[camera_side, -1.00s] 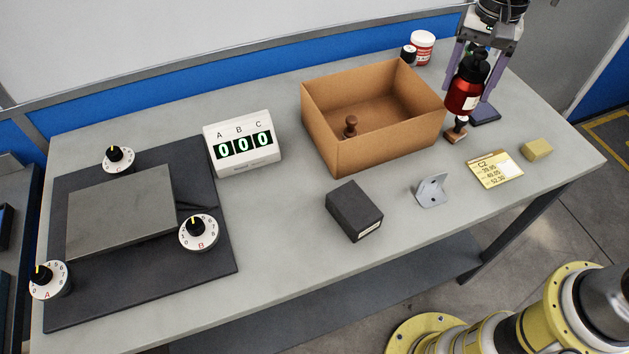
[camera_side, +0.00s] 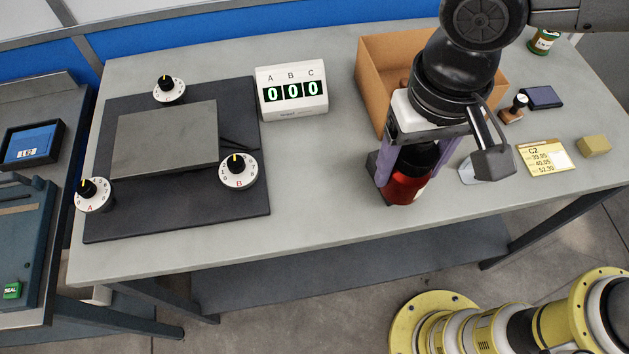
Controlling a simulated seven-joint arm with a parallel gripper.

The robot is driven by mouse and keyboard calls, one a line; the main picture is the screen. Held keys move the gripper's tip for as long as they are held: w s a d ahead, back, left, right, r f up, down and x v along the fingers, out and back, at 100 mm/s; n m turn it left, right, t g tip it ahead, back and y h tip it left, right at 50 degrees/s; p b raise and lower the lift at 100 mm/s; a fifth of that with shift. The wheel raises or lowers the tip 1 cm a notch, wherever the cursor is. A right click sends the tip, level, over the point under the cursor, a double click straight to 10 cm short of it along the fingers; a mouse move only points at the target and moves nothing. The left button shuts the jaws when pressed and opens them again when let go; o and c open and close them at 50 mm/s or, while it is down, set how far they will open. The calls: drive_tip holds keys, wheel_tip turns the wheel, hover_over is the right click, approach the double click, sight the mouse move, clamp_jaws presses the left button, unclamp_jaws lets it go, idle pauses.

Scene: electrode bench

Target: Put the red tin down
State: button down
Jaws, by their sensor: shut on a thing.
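The red tin (camera_side: 405,190) with a dark upper part is between the purple fingers of my gripper (camera_side: 412,165), over the front middle of the bench. My gripper is shut on it from above. The tin looks upright and low, near the bench top (camera_side: 325,185). I cannot tell whether its base touches the bench. My gripper and wrist hide much of its upper part.
An open cardboard box (camera_side: 372,75) stands behind my arm, partly hidden. A metal bracket (camera_side: 470,172), yellow card (camera_side: 543,157), yellow block (camera_side: 594,146), stamp (camera_side: 514,108) and dark pad (camera_side: 541,97) lie right. The counter display (camera_side: 291,92) and dial plate (camera_side: 240,205) are left.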

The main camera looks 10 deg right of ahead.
drive_tip(key=w+a+f, duration=0.2)
drive_tip(key=a+f, duration=0.1)
drive_tip(key=w+a+f, duration=0.2)
drive_tip(key=w+a, duration=0.1)
drive_tip(key=w+a+f, duration=0.2)
drive_tip(key=a+f, duration=0.1)
drive_tip(key=a, duration=0.1)
drive_tip(key=shift+w+f, duration=0.15)
drive_tip(key=shift+f, duration=0.15)
drive_tip(key=shift+w+a+f, duration=0.15)
drive_tip(key=shift+f, duration=1.8)
drive_tip(key=shift+f, duration=0.1)
unclamp_jaws()
drive_tip(key=shift+f, duration=0.1)
wheel_tip(320, 180, up, 12)
drive_tip(key=shift+r, duration=0.2)
